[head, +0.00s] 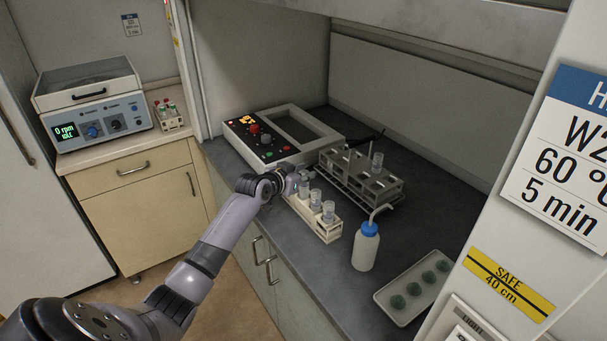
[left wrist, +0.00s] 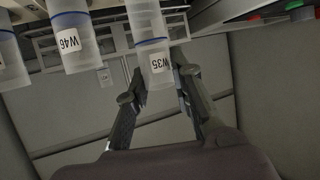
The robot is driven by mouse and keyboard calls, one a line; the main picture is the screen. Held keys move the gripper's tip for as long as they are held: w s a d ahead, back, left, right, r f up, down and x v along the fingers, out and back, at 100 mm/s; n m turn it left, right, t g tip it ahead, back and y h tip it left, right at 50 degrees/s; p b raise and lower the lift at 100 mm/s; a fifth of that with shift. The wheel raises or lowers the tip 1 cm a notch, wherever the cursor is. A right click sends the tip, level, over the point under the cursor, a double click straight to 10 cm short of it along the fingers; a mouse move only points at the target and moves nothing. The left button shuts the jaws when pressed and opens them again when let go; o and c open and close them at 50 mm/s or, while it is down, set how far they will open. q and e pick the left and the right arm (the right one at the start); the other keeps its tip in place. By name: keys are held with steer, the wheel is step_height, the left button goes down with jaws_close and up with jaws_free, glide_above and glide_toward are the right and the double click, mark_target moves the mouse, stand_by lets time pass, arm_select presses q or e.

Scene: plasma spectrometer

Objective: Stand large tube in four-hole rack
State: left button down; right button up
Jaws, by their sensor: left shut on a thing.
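The cream four-hole rack (head: 327,234) stands near the front edge of the dark worktop. Clear tubes with white labels stand in a row at it. My left gripper (head: 301,181) is at the row's far left end, shut on the tube (head: 304,189) there. In the left wrist view this tube is labelled W35 (left wrist: 152,50) and sits between the fingers (left wrist: 160,80). Tube W46 (left wrist: 75,45) is beside it, and part of another tube (left wrist: 8,55) shows at the left edge. The held tube's lower end is hidden, so I cannot tell how deep it sits. My right gripper is not in view.
A grey metal rack (head: 352,180) with one tube (head: 377,163) stands behind. A control-panel unit (head: 262,138) is behind left. A wash bottle (head: 366,247) stands close right of the cream rack. A tray (head: 391,311) with green round items is front right.

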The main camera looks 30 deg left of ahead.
arm_select(q)
steer(key=shift+f, duration=0.2)
steer(key=shift+f+b, duration=0.8)
steer(key=shift+f, duration=0.2)
steer(key=c, duration=1.3)
jaws_free()
steer(key=v, duration=1.2)
